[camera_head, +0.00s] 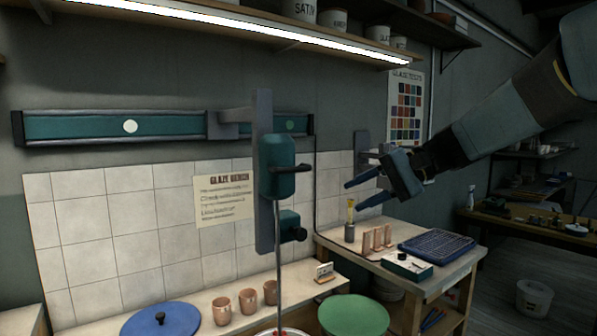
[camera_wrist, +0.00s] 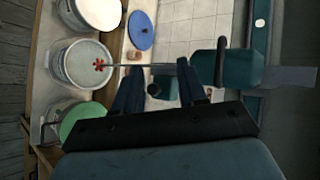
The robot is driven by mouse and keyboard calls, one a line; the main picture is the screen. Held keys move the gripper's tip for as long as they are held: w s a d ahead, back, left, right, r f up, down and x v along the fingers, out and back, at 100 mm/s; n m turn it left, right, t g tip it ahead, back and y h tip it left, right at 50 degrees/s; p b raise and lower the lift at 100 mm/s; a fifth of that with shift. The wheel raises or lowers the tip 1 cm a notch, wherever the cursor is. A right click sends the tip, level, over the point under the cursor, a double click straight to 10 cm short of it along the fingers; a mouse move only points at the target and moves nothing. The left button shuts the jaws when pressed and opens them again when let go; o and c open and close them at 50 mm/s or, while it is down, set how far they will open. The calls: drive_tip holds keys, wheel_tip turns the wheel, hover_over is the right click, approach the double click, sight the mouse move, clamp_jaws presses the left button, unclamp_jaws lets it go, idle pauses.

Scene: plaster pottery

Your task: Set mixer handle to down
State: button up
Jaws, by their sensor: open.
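The mixer has a teal motor housing (camera_head: 277,166) on an upright grey column (camera_head: 263,215), with a long thin shaft (camera_head: 279,265) hanging below it. Its dark handle (camera_head: 292,168) sticks out roughly level to the right of the housing. A dark knob (camera_head: 298,234) sits on a smaller teal block below. In the wrist view, turned sideways, the handle (camera_wrist: 220,62) shows beside the housing (camera_wrist: 240,68), and a red paddle (camera_wrist: 102,65) ends the shaft. My gripper (camera_head: 353,197) is open and empty, right of the mixer and apart from the handle in the head view. Its fingers (camera_wrist: 159,66) point towards the shaft area.
A teal wall rail (camera_head: 170,126) carries the mixer. Below are a blue lid (camera_head: 175,319), a green lid (camera_head: 353,318) and several copper cups (camera_head: 247,301). A side bench (camera_head: 385,262) holds a dark tray (camera_head: 437,245). A lit shelf (camera_head: 270,25) hangs above.

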sight(301, 169)
drive_tip(key=w+a+r+y, duration=0.1)
drive_tip(key=w+r+y, duration=0.35)
drive_tip(key=w, duration=0.25)
drive_tip(key=shift+h, duration=0.25)
drive_tip(key=a, duration=0.4)
drive_tip(key=w+a+f, duration=0.1)
drive_tip(key=a, duration=0.8)
drive_tip(key=shift+w+a+f, duration=0.2)
drive_tip(key=shift+a+f, duration=0.1)
drive_tip(key=shift+f, duration=0.05)
drive_tip(key=shift+c, duration=0.5)
clamp_jaws()
